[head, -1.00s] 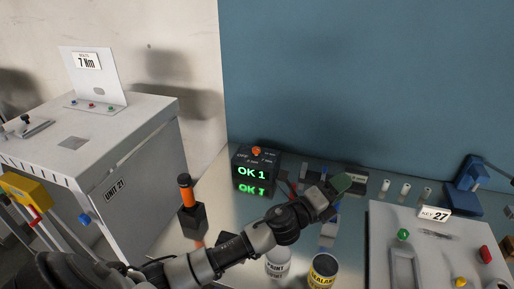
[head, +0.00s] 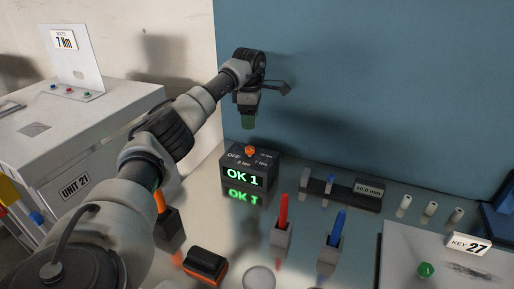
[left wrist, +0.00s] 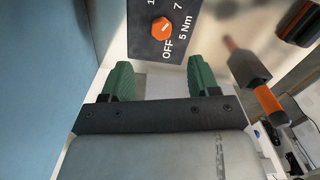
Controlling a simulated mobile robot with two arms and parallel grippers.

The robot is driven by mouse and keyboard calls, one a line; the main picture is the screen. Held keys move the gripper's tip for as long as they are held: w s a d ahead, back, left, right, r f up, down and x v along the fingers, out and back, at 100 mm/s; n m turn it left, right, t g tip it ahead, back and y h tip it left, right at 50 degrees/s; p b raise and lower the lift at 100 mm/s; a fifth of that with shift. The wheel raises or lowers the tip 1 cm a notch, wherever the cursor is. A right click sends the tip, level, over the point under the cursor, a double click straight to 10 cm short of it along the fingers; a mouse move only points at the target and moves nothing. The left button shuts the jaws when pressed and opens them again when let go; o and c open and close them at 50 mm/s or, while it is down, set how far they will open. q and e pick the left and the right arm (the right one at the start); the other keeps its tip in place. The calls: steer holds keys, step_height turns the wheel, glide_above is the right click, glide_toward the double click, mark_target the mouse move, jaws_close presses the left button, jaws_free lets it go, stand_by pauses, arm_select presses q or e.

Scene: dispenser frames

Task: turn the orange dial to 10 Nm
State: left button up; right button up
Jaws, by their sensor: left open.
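The orange dial (head: 250,151) sits on top of a dark box (head: 236,179) whose front display reads "OK 1". Labels OFF, 5 Nm, 7 Nm and a partly readable 10 Nm ring it. The dial also shows at the top of the left wrist view (left wrist: 161,27), with a pale mark on it; I cannot tell which label it points to. My left gripper (head: 248,123) points down above the dial, apart from it. Its green fingers (left wrist: 160,78) are open and empty. My right gripper is not in view.
An orange-handled tool (head: 160,202) stands in a holder left of the box. A red tool (head: 283,210) and a blue tool (head: 338,225) stand in front right. The blue wall (head: 370,80) rises close behind.

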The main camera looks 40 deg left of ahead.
mark_target(250, 148)
arm_select(q)
steer(key=f, duration=0.1)
steer(key=f+p, duration=0.1)
steer(key=f, duration=0.1)
steer(key=shift+s+f, duration=0.2)
steer(key=shift+f, duration=0.1)
step_height(250, 148, down, 6)
steer(key=shift+w+r+p, duration=0.1)
steer(key=shift+r+p, duration=0.1)
steer(key=shift+p, duration=0.3)
steer(key=shift+f, duration=0.65)
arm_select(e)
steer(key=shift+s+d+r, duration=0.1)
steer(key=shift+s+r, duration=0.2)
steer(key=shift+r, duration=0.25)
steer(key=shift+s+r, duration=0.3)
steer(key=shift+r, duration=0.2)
arm_select(q)
steer(key=c, duration=0.9)
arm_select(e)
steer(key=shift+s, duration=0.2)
